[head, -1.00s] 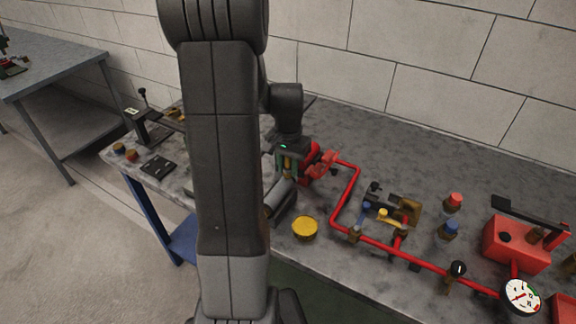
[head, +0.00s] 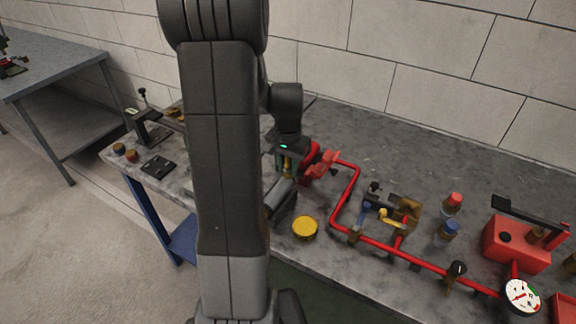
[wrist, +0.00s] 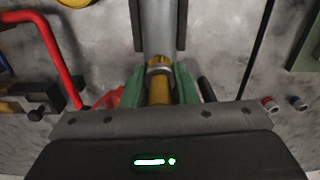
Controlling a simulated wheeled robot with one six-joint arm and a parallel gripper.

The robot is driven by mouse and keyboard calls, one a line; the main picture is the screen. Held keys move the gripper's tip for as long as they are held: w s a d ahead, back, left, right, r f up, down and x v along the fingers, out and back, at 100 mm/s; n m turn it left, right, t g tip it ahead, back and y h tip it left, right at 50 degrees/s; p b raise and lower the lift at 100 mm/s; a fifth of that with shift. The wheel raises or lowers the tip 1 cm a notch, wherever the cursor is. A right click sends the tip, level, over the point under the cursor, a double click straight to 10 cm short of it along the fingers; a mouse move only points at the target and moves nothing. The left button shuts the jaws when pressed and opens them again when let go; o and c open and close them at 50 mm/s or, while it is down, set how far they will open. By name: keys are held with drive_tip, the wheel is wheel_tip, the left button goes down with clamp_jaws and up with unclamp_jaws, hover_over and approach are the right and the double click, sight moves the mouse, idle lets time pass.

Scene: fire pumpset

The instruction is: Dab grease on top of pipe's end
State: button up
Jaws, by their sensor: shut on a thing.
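My gripper (wrist: 160,92) has green fingers shut on a yellow-brown handle (wrist: 159,90), seemingly a brush, with a metal collar at its far end. It also shows in the head view (head: 286,165), partly behind my arm. A grey pipe (wrist: 158,28) lies just beyond the collar, between dark side pieces; in the head view it shows beside my arm (head: 281,194). The held tool's tip overlaps the pipe's near end in the wrist view; I cannot tell whether they touch. No grease can be made out on the pipe. A round yellow tin (head: 305,227) stands near the bench's front edge.
A red pipe run (head: 347,200) bends along the bench, with a valve and brass fittings (head: 400,212) to the right. A red pump box (head: 515,244) and a gauge (head: 522,296) stand far right. The bench is clear towards the wall.

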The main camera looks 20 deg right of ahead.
idle(0.4)
drive_tip(key=shift+w+d, duration=0.85)
drive_tip(key=shift+d, duration=0.05)
drive_tip(key=shift+r+p, duration=0.1)
drive_tip(key=shift+p, duration=0.2)
wheel_tip(320, 180, up, 6)
drive_tip(key=p, duration=0.4)
drive_tip(key=shift+f, duration=0.2)
idle(0.5)
drive_tip(key=shift+s+a+f+b, duration=0.15)
drive_tip(key=shift+f+b, duration=0.55)
drive_tip(key=shift+f, duration=0.15)
drive_tip(key=shift+s+a+f+b, duration=0.15)
drive_tip(key=shift+f+b, duration=0.5)
drive_tip(key=shift+f, duration=0.25)
drive_tip(key=shift+s+a+f+b, duration=0.15)
drive_tip(key=shift+f+b, duration=0.55)
drive_tip(key=shift+f, duration=0.15)
drive_tip(key=shift+f, duration=0.3)
idle(2.1)
